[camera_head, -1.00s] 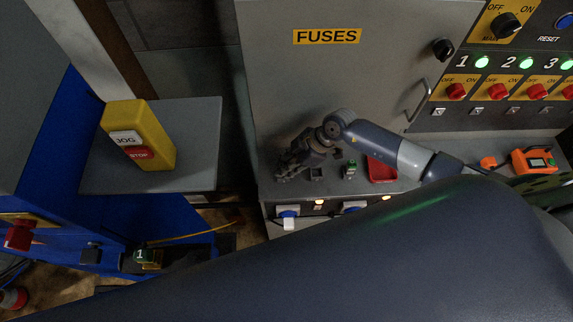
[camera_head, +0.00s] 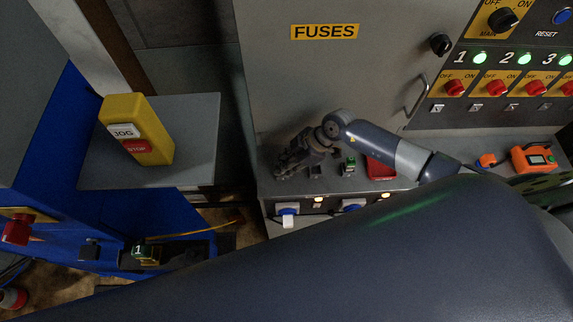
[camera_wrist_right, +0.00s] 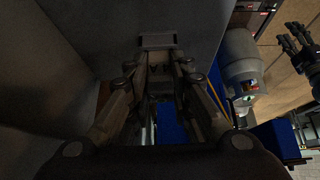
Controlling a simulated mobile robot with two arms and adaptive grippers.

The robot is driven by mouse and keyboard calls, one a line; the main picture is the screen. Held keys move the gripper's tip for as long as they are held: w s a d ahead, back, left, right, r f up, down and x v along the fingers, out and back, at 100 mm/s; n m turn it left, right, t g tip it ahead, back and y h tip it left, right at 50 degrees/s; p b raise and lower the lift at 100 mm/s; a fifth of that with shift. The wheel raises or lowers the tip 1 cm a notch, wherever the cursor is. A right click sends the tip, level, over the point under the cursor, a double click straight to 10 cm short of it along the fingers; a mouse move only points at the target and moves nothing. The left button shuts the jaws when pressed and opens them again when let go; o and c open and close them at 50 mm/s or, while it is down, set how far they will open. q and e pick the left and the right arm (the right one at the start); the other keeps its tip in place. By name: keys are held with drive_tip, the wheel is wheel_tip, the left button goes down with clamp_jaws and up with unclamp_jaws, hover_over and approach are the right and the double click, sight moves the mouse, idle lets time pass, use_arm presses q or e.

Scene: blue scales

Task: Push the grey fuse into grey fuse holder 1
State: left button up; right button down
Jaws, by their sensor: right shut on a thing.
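My right gripper (camera_head: 283,174) is at the left end of the grey shelf under the FUSES panel, reaching left. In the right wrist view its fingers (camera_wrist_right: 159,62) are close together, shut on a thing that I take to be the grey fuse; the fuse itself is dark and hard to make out. A small dark grey block (camera_head: 316,172), which looks like a fuse holder, stands just right of the gripper. A small grey rectangle (camera_wrist_right: 157,41) shows beyond the fingertips in the wrist view. A dark gripper (camera_wrist_right: 301,46), seemingly my left, shows at the wrist view's right edge; its opening is unclear.
A small block with a green part (camera_head: 348,166) and a red tray (camera_head: 380,170) are right of the gripper on the shelf. A yellow JOG/STOP box (camera_head: 137,130) stands on a separate grey table (camera_head: 200,150). An orange device (camera_head: 533,159) lies far right.

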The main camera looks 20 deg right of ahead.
drive_tip(key=shift+s+f, duration=0.55)
drive_tip(key=shift+f, duration=0.2)
drive_tip(key=c, duration=1.4)
unclamp_jaws()
drive_tip(key=shift+o, duration=0.2)
drive_tip(key=shift+w+f, duration=0.15)
drive_tip(key=shift+w, duration=0.15)
drive_tip(key=shift+s+d, duration=0.1)
drive_tip(key=shift+d, duration=0.05)
drive_tip(key=shift+d+r, duration=0.2)
drive_tip(key=shift+r, duration=0.2)
drive_tip(key=w+v, duration=0.1)
drive_tip(key=v, duration=1)
drive_tip(key=shift+a+r, duration=0.3)
drive_tip(key=shift+r, duration=0.2)
drive_tip(key=shift+s, duration=0.1)
